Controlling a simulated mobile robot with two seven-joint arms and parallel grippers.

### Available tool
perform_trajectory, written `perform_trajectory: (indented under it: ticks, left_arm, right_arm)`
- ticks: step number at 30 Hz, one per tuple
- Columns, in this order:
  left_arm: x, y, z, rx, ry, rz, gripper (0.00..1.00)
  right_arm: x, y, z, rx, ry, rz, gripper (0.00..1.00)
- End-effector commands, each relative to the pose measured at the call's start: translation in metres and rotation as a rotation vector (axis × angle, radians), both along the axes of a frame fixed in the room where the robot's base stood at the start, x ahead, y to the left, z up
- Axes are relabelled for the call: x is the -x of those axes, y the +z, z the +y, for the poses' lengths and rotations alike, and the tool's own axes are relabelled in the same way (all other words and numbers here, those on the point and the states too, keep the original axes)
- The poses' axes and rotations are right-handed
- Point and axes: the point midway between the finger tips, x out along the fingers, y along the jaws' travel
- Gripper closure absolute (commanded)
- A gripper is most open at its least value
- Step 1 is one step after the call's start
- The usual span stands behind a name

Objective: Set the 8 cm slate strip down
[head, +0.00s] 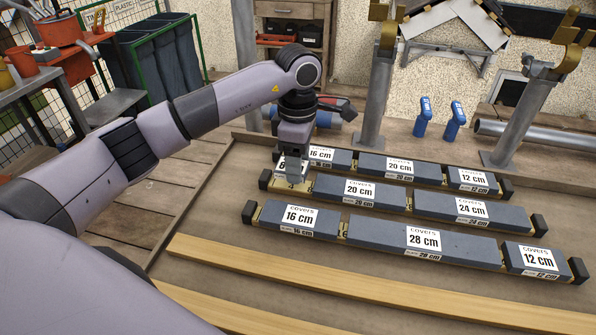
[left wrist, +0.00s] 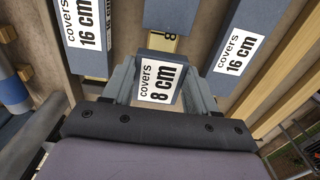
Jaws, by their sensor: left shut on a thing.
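The 8 cm slate strip (left wrist: 160,84), dark with a white label, is between the two fingers of my left gripper (left wrist: 164,88) in the left wrist view. In the head view my left gripper (head: 291,172) points down at the left end of the middle batten row and hides most of the strip. A bare yellow piece of the middle batten (head: 294,186) shows just below it, left of the 20 cm strip (head: 360,192). I cannot tell whether the held strip touches the batten. My right gripper is not in view.
The back row holds a 16 cm strip (head: 329,157) close beside my gripper. The front row holds 16 cm (head: 298,218), 28 cm (head: 420,238) and 12 cm (head: 538,260) strips. A 24 cm strip (head: 470,208) fills the middle row's right. Bare wooden planks (head: 350,280) lie in front.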

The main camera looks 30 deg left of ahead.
Motion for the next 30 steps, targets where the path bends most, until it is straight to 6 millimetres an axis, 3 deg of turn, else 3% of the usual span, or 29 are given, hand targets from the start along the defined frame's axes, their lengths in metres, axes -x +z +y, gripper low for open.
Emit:
perform_trajectory:
  ticks: [6, 17, 18, 20, 30]
  left_arm:
    - [0.000, -0.031, 0.000, 0.000, 0.001, 0.003, 0.74]
    - [0.000, -0.035, 0.000, 0.000, 0.000, 0.001, 0.74]
    - [0.000, -0.034, 0.000, 0.000, 0.000, 0.001, 0.32]
    - [0.000, -0.034, 0.000, 0.000, 0.001, 0.001, 0.17]
    - [0.000, -0.031, 0.000, 0.000, 0.000, 0.002, 0.17]
  right_arm:
    - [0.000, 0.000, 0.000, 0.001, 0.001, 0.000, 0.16]
    - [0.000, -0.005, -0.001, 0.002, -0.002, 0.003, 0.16]
    - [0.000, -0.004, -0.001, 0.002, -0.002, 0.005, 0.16]
    - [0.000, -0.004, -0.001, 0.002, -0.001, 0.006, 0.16]
    - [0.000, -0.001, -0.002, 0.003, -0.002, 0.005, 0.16]
